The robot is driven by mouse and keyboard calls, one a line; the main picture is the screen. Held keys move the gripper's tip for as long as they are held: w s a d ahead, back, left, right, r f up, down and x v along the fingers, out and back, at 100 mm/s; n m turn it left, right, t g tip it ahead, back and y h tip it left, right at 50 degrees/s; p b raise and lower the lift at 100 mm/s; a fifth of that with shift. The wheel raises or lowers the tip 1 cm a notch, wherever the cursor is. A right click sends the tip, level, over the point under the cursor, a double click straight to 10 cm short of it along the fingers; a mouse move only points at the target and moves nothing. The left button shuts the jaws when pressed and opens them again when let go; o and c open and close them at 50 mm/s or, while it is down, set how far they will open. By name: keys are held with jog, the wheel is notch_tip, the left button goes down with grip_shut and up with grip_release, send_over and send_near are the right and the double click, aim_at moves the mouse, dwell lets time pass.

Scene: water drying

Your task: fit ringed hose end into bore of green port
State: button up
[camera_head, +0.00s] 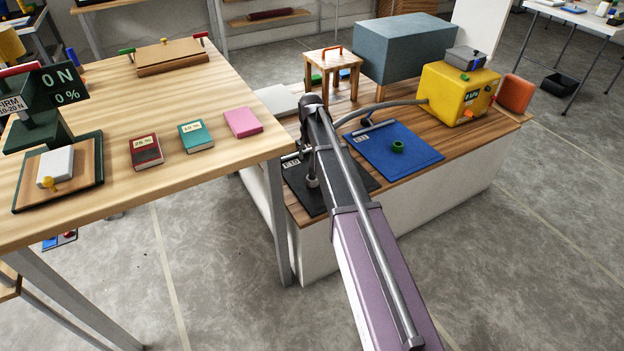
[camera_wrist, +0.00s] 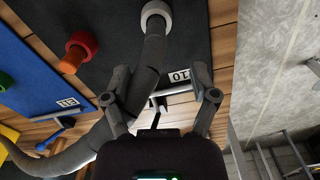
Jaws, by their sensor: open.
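The green port (camera_head: 398,147) is a short ring on the blue mat (camera_head: 420,157). A green piece also shows at the left edge of the wrist view (camera_wrist: 5,82). The grey hose (camera_head: 378,107) arches from the yellow box toward my arm. In the wrist view the hose (camera_wrist: 132,100) runs up to a pale ring (camera_wrist: 157,14) over the black mat; I cannot tell whether the ring is on the hose or under it. My gripper (camera_wrist: 160,98) is open, with the hose between its fingers, nearer the left one. The arm hides much of this in the head view.
The yellow box (camera_head: 457,93) stands at the bench's right. A red ring with an orange peg (camera_wrist: 79,52) is on the black mat (camera_wrist: 110,18). A wooden stool (camera_head: 333,68) and a grey-blue block (camera_head: 405,45) stand behind. A taller table (camera_head: 215,187) is at left.

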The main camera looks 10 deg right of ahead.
aim_at(312, 165)
jog(key=shift+f+b, duration=1.1)
jog(key=shift+f, duration=0.3)
jog(key=shift+d+f+b, duration=0.15)
jog(key=shift+f+b, duration=1.15)
jog(key=shift+d+f+b, duration=0.1)
jog(key=shift+f+b, duration=1.2)
grip_shut()
